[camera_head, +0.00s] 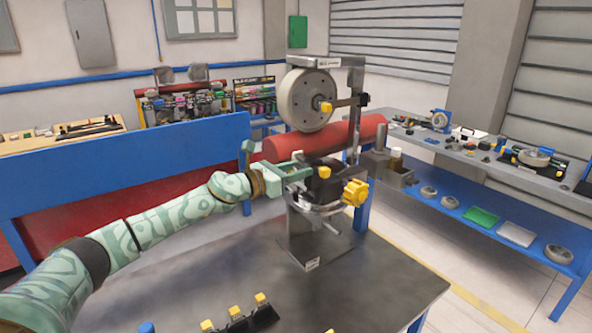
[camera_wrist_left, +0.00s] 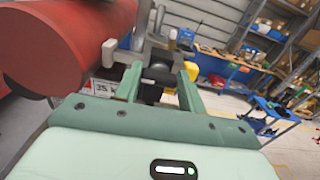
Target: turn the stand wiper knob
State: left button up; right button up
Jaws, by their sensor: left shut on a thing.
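The stand (camera_head: 310,240) is a tall grey metal frame upright on the dark table, with a large wheel (camera_head: 304,98) at its top. A dark round knob (camera_head: 325,186) with a small yellow piece on it sits at mid height; I take it for the wiper knob. It also shows in the left wrist view (camera_wrist_left: 160,72) between the two fingers. My left gripper (camera_head: 306,172) reaches it from the left and is shut on it. The fingers' exact contact is partly hidden. A larger yellow lobed knob (camera_head: 355,192) sticks out to the right, apart from the fingers. My right gripper is not in view.
A red cylinder (camera_head: 285,147) lies behind the stand, close to the left gripper. A black rack with yellow-topped pieces (camera_head: 262,318) is at the table's front. A blue panel (camera_head: 110,170) stands at left. A grey bench (camera_head: 470,155) with parts is at right.

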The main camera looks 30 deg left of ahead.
pick_arm(q)
jog(key=n+p, duration=0.2)
jog(key=n, duration=0.2)
jog(key=shift+r, duration=0.15)
jog(key=n+p, duration=0.2)
jog(key=n, duration=0.2)
jog(key=shift+a+n+p, duration=0.15)
jog(key=shift+n+p, duration=0.15)
jog(key=shift+n, duration=0.1)
jog(key=n+p, duration=0.2)
jog(key=n, duration=0.2)
jog(key=shift+w+n+p, duration=0.1)
jog(key=shift+n+p, duration=0.2)
jog(key=shift+a+f+n+p, duration=0.15)
jog(key=shift+n+p, duration=0.45)
jog(key=shift+n, duration=0.5)
jog(key=shift+d+f+n+p, duration=0.15)
jog(key=shift+n+p, duration=0.45)
jog(key=shift+n, duration=0.5)
jog(key=shift+a, duration=0.1)
jog(key=o, duration=1)
jog(key=shift+f, duration=0.1)
